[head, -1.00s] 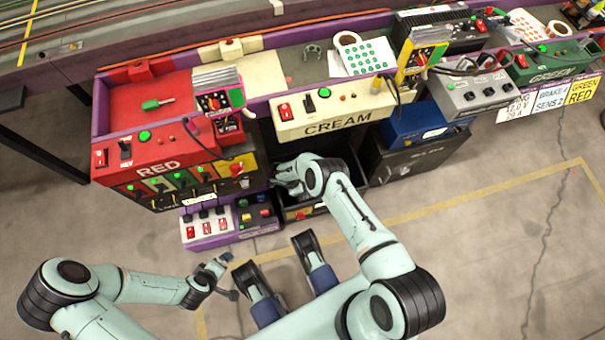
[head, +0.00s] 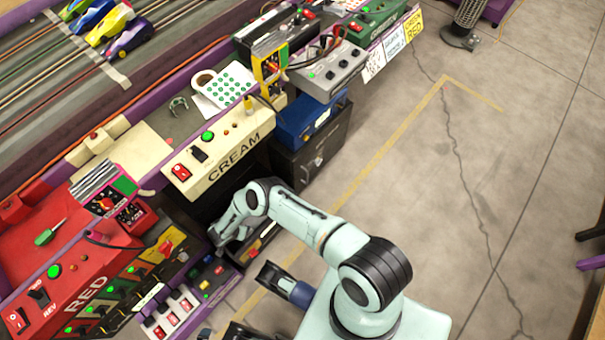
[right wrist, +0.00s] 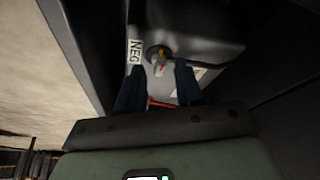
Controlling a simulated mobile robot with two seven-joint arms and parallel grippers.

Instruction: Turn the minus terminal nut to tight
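In the right wrist view, the minus terminal nut (right wrist: 158,57) sits on a dark box (right wrist: 205,32), close to a white NEG label (right wrist: 135,52). Small yellow and red marks show at the nut. My right gripper (right wrist: 159,84) has its two dark blue fingers apart, one on each side in front of the nut. I cannot tell whether they touch it. In the head view, my right gripper (head: 226,232) reaches into the dark space below the CREAM panel, where the nut is hidden.
The CREAM panel (head: 218,160) is above my right gripper. A switch box (head: 170,313) and the RED station (head: 95,290) stand to the left. A blue box (head: 305,120) on a dark cabinet (head: 312,160) is to the right. The floor at right is mostly free.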

